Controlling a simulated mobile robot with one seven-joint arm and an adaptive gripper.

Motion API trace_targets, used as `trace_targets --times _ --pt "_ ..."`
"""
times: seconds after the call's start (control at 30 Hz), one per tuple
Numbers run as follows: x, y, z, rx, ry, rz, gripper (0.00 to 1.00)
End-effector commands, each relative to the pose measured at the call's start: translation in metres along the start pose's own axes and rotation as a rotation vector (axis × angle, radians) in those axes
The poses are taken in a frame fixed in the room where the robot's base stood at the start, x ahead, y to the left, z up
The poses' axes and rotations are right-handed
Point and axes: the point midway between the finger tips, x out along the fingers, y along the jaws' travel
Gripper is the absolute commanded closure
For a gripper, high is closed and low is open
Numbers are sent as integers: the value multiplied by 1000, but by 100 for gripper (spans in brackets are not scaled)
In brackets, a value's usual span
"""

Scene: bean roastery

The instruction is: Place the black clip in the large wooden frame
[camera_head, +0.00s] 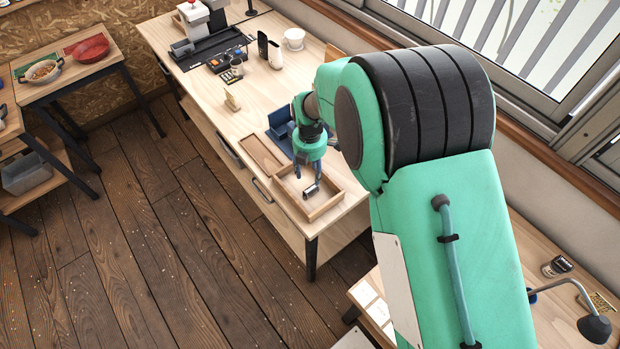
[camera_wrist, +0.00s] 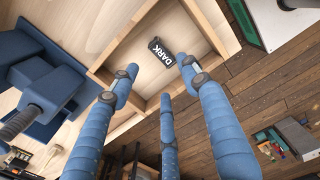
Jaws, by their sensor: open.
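The black clip (camera_head: 311,191), with a white label reading "DARK", lies on the floor of the large wooden frame (camera_head: 328,208). In the wrist view the clip (camera_wrist: 161,51) lies flat inside the frame (camera_wrist: 218,28), close to its wall. My gripper (camera_head: 310,172) is just above the frame, fingers pointing down. In the wrist view its three blue fingers (camera_wrist: 160,81) are spread, with nothing held between them. The clip appears apart from the fingertips, though one fingertip comes close to it in the picture.
A narrower wooden tray (camera_head: 258,150) sits left of the frame. A blue stand (camera_head: 281,137) is behind it, close to my gripper. The frame is near the table's front corner.

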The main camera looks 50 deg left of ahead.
Motion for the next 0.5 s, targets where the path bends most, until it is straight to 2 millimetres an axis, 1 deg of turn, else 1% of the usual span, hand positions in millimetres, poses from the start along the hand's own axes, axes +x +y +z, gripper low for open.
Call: trace_targets --times 0.1,0.2,0.5 --pt "-13 0 0 0 -1 2 53" --pt "-18 0 0 0 0 0 53" --pt "-21 0 0 0 0 0 53"
